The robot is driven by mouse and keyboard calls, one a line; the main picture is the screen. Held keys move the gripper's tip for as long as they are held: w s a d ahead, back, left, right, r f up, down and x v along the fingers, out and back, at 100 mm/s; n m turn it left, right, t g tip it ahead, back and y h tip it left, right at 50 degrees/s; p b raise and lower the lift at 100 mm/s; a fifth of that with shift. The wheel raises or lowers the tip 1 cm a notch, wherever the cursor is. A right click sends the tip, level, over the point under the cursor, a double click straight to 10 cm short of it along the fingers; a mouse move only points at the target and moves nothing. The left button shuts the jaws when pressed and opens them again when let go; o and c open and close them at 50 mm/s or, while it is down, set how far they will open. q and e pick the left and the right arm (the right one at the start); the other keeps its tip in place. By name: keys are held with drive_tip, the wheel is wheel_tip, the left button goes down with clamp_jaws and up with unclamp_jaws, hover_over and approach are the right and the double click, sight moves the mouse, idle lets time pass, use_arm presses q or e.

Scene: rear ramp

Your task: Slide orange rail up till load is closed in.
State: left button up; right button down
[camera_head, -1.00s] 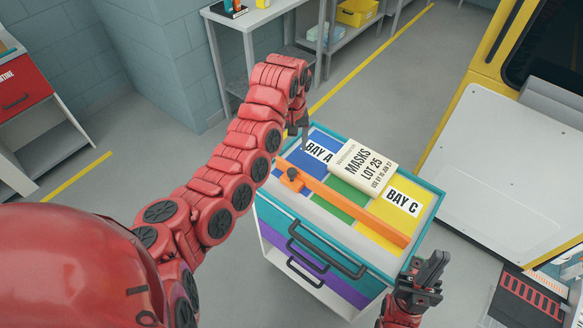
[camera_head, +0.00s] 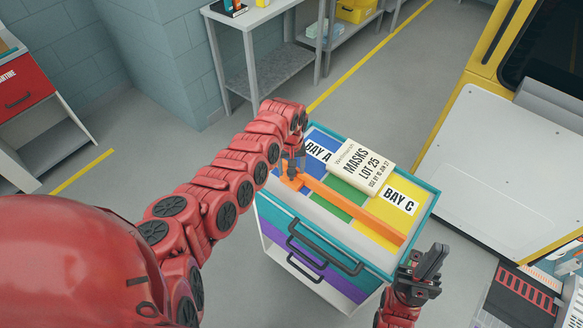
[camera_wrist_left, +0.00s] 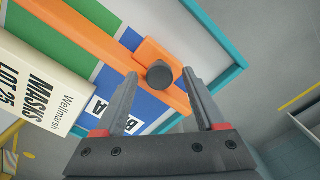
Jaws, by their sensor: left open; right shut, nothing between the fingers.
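The orange rail (camera_head: 352,210) lies across the open top drawer (camera_head: 433,210), over the blue, green and yellow bay floors. Its left end has an orange block with a dark round knob (camera_wrist_left: 160,74). The load, a cream pack marked MASKS LOT 25 (camera_head: 361,166), lies on the far side of the rail, between the BAY A and BAY C labels. My left gripper (camera_head: 292,170) is at the rail's left end. In the left wrist view its open fingers (camera_wrist_left: 160,95) point at the knob, which sits between their tips. My right gripper (camera_head: 430,268) is shut and empty, right of the drawer cabinet.
A grey shelf unit (camera_head: 262,82) with a yellow bin (camera_head: 357,10) stands behind. A white panel (camera_head: 500,165) by a yellow frame is at the right. A red-fronted cabinet (camera_head: 20,95) is at the left. Grey floor lies between.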

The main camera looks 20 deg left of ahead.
use_arm(q)
clamp_jaws()
idle(1.3)
